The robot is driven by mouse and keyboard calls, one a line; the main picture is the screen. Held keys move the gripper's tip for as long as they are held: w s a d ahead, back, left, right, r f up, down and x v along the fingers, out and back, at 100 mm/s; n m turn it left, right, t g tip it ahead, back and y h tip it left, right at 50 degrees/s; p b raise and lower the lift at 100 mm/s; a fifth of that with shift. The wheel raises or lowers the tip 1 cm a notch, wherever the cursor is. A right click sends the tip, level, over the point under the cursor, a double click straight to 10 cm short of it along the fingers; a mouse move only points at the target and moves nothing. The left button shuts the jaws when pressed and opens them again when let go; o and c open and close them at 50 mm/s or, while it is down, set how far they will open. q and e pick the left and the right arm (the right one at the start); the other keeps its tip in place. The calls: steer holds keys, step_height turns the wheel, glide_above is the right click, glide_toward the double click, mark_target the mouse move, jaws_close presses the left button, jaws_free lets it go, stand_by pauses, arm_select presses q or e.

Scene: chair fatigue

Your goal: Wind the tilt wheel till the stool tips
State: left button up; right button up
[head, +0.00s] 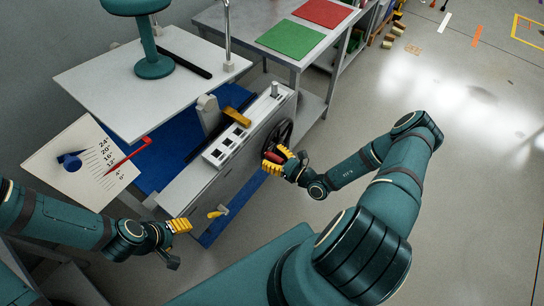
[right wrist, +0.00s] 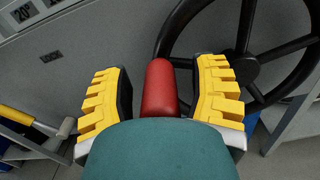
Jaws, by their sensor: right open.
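The black tilt wheel (head: 285,131) is on the right end of the grey machine (head: 190,192); its rim and spokes also show in the right wrist view (right wrist: 248,68). Its red handle (right wrist: 160,88) stands between the yellow fingers of my right gripper (right wrist: 162,100). Those fingers are open, with gaps on both sides of the handle. In the head view my right gripper (head: 277,159) is at the wheel's near side. The teal stool (head: 153,66) stands on the white platform (head: 108,84), looking upright; its top is cut off. My left gripper (head: 180,227) is away from the wheel; its opening is unclear.
A scale board (head: 72,180) with a red pointer (head: 130,156) near its low end is left of the machine. A yellow lever (head: 237,116) is on the machine's top, and a yellow-handled part (head: 217,212) is at its front. A bench (head: 238,22) stands behind.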

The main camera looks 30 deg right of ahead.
jaws_close()
steer(key=shift+w+d+r+m+p, duration=0.15)
steer(key=shift+d+r+m+p, duration=0.05)
steer(key=shift+r+m+p, duration=0.45)
steer(key=shift+w+d+r+m, duration=0.1)
steer(key=shift+d+r+m, duration=0.15)
steer(key=shift+m, duration=0.3)
jaws_free()
